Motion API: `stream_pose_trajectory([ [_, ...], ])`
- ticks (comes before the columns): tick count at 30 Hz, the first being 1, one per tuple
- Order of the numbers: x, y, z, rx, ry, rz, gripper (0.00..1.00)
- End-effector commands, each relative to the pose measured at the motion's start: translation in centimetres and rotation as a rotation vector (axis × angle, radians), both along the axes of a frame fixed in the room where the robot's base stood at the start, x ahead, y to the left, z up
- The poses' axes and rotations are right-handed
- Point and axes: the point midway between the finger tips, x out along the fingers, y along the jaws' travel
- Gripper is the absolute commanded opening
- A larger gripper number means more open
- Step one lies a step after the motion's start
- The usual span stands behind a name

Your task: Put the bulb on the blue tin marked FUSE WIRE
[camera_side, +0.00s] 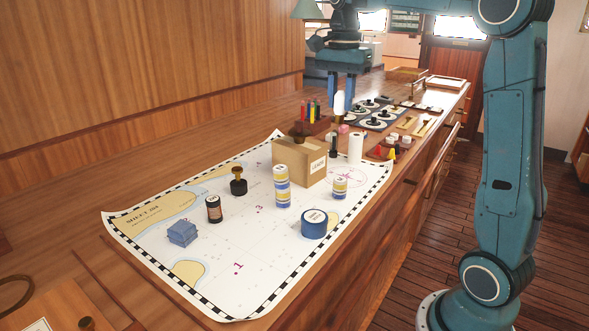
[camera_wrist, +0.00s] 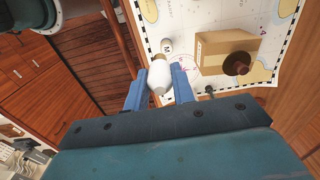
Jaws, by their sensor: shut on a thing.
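My gripper (camera_side: 341,98) is shut on the white bulb (camera_side: 339,104) and holds it upright in the air above the counter, beyond the cardboard box. In the wrist view the bulb (camera_wrist: 159,80) sits between the two blue fingers, its metal end pointing away from my gripper. A round blue tin (camera_side: 314,224) with a pale label on top stands on the chart's near right part, well in front of my gripper. Its lettering is too small to read. Its top looks bare. I cannot make it out in the wrist view.
A cardboard box (camera_side: 290,166) with a dark knobbed object on top stands between my gripper and the tin. A striped stack (camera_side: 282,187), a striped tin (camera_side: 340,187), a dark bottle (camera_side: 214,209) and a white cylinder (camera_side: 356,148) stand nearby. The chart's front is clear.

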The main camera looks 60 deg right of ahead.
Motion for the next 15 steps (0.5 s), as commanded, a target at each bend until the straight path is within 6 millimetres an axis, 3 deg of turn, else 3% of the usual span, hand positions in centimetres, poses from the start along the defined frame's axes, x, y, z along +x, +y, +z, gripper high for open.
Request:
stream_pose_trajectory([
  [1, 0.1, 1.6, 0.3, 0.0, -0.001, 0.007, 0.04],
  [6, -0.1, 6.0, 0.9, 0.0, -0.001, 0.005, 0.04],
  [15, -1.0, 10.5, 1.5, 0.0, 0.0, -0.003, 0.04],
])
